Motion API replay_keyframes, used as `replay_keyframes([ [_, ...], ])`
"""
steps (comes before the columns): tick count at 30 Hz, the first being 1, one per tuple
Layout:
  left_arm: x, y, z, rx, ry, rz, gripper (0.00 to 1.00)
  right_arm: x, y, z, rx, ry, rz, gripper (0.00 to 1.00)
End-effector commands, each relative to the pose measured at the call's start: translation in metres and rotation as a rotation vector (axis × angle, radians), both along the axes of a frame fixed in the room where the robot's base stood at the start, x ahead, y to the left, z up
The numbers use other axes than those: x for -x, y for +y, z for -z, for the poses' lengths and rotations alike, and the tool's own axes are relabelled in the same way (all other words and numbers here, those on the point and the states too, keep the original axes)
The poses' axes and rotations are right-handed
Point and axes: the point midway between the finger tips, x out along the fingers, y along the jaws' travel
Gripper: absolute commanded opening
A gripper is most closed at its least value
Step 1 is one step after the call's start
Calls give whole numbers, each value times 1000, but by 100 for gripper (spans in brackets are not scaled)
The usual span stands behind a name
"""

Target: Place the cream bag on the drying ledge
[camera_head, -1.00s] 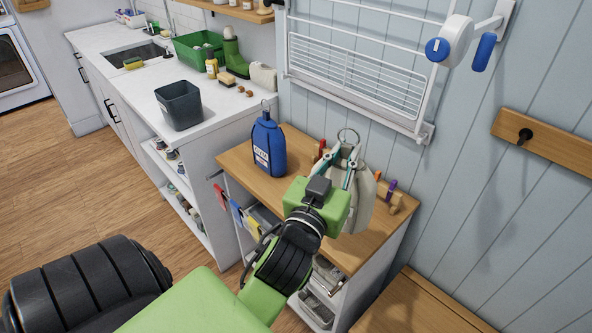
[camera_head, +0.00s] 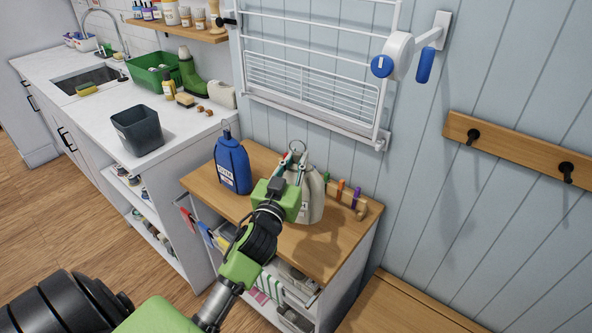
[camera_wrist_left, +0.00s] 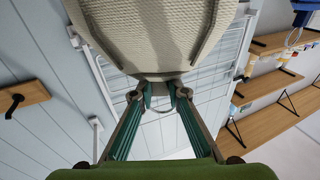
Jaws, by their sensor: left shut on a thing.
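The cream bag (camera_head: 314,203) is over the wooden top of the small cabinet, with a metal ring above it. My left gripper (camera_head: 292,163) is shut on the top of the bag; I cannot tell whether the bag's base touches the wood. In the left wrist view the cream bag (camera_wrist_left: 150,35) fills the top middle, and the fingertips of my left gripper (camera_wrist_left: 160,92) meet at its edge. The white wall rack (camera_head: 320,85) has a ledge-like lower rail (camera_head: 315,120), behind and above the bag. My right gripper is not in view.
A wooden block with coloured pens (camera_head: 348,197) is close to the right. A dark bin (camera_head: 137,131) is on the white counter. A peg rail (camera_head: 515,150) is on the right wall.

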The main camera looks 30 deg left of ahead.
Motion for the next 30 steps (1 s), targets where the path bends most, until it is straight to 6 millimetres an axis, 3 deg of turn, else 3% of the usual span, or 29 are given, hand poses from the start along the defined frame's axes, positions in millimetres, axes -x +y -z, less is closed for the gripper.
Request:
replay_keyframes([
  [8,-12,10,17,-1,-3,1,0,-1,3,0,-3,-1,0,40],
  [13,-12,9,42,2,-1,0,0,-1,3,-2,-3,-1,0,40],
  [26,-12,9,50,-1,-4,2,0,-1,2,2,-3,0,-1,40],
  [27,-11,9,52,0,0,1,17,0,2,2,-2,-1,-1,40],
  [28,-11,9,51,0,0,1,25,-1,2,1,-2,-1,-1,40],
  [29,-11,9,51,0,0,1,31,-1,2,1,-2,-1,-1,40],
  [30,-11,9,51,0,0,1,31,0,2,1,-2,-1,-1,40],
])
